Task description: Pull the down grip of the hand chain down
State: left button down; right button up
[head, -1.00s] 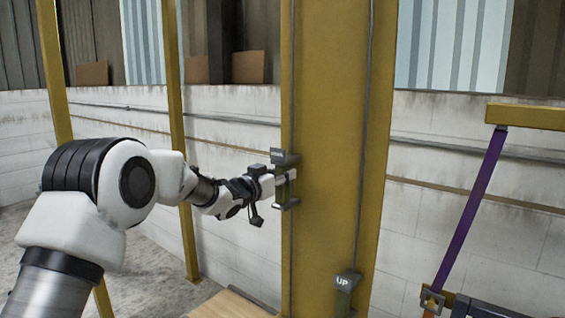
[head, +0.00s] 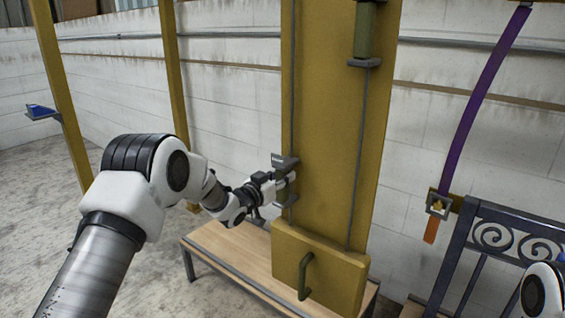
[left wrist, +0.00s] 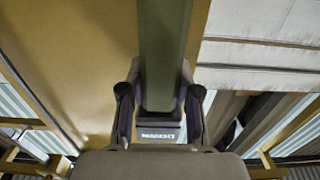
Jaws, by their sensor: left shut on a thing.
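The down grip (head: 291,188) is a green bar between two grey plates on the left chain of the yellow post. Its upper plate carries a label too small to read in the head view. My left gripper (head: 284,184) is shut on this grip. In the left wrist view the green down grip (left wrist: 163,60) runs between the two dark fingers of my left gripper (left wrist: 158,108), with the labelled plate just beyond. The hand chain (head: 292,90) runs up the post. The up grip (head: 364,35), also green, is higher on the right chain. My right gripper is out of view.
A yellow box (head: 335,278) with a handle is at the post's lower front, below my left gripper. A wooden-topped bench (head: 225,248) stands behind it. A dark scrolled metal gate (head: 492,238) and a purple strap (head: 470,118) are at the right.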

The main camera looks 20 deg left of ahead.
aim_at(279, 196)
pick_arm(q)
notch_tip(279, 196, down, 6)
jog(key=shift+s+f+b, duration=0.1)
jog(key=shift+b, duration=0.95)
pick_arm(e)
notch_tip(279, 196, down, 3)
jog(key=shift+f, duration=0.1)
pick_arm(q)
jog(key=c, duration=0.8)
grip_release()
jog(key=shift+s+a, duration=0.1)
jog(key=shift+s, duration=0.1)
jog(key=v, duration=1.1)
jog(key=shift+s, duration=0.25)
